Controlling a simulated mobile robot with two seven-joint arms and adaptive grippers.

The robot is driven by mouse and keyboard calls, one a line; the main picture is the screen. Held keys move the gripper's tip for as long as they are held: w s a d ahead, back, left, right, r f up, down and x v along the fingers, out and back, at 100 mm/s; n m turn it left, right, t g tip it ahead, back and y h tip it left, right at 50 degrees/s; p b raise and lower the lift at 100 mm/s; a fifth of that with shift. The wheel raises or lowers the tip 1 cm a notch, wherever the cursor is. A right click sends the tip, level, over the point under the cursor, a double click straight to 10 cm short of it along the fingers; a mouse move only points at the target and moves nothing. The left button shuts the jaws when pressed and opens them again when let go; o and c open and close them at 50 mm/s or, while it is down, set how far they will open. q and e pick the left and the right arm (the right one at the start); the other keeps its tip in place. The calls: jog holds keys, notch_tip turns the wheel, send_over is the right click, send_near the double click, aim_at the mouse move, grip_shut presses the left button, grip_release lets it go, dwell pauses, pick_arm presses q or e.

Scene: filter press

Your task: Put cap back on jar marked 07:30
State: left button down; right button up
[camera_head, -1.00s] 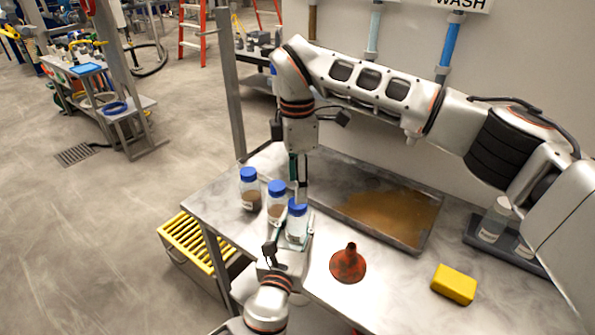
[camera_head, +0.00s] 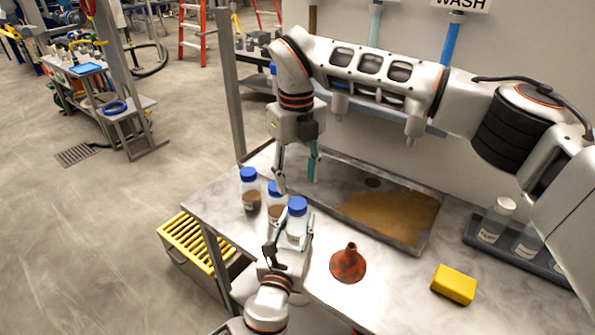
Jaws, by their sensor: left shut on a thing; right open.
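Three clear jars with blue caps stand in a diagonal row on the metal table. The back left jar (camera_head: 250,190) and the middle jar (camera_head: 275,209) hold brown material. The front jar (camera_head: 297,226) looks mostly clear and has its blue cap (camera_head: 297,205) on top. I cannot read the time marks on the labels. My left gripper (camera_head: 292,234) is shut on the front jar, coming from below. My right gripper (camera_head: 299,181) is open and empty, fingers pointing down, just above and behind the jars.
A red funnel (camera_head: 348,263) and a yellow block (camera_head: 454,284) are on the table to the right. A dark rack (camera_head: 477,240) with white-capped bottles (camera_head: 495,219) stands at the far right.

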aim_at(298, 203)
jog(key=n, duration=0.7)
jog(key=shift+r+n, duration=0.3)
jog(key=n, duration=0.6)
jog(key=shift+w+r, duration=0.1)
jog(key=shift+r, duration=0.1)
jog(key=shift+f, duration=4)
jog(key=shift+c, duration=0.3)
